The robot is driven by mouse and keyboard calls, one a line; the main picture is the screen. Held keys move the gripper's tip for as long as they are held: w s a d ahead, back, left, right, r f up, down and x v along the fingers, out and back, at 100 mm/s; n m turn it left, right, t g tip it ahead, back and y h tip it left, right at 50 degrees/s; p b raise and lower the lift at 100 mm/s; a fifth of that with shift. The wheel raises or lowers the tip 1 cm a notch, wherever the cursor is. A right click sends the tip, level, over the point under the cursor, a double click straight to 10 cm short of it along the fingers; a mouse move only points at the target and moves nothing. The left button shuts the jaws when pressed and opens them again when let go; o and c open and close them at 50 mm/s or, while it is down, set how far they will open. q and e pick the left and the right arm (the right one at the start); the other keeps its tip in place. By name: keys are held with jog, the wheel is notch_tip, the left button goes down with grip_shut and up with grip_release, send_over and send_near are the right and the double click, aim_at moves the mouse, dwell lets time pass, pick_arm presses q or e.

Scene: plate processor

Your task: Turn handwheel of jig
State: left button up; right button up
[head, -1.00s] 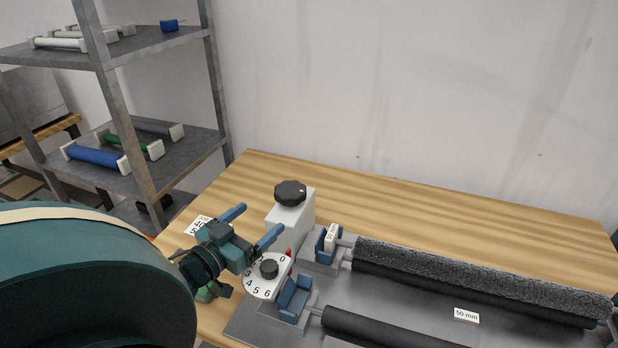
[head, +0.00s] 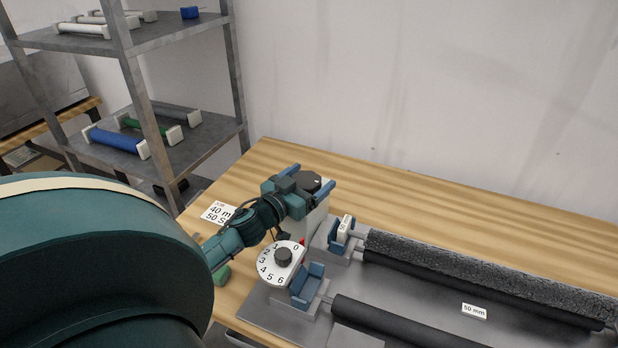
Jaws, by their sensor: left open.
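The jig's black handwheel (head: 311,181) sits on top of a pale housing (head: 312,222) at the left end of the jig. My left gripper (head: 308,176) is open, with one blue finger on the far left side of the handwheel and the other on its near right side. Whether the fingers touch the handwheel cannot be told. My right gripper is not in view.
A label card (head: 217,213) lies on the wooden table (head: 450,183) to the left. A metal shelf (head: 200,140) with coloured rollers stands at the left. The table behind the jig is clear.

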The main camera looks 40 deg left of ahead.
pick_arm(q)
jog(key=shift+w, duration=0.1)
jog(key=shift+c, duration=0.3)
jog(key=c, duration=0.9)
jog(key=shift+c, duration=0.2)
jog(key=shift+m+h, duration=0.3)
jog(key=shift+h, duration=0.2)
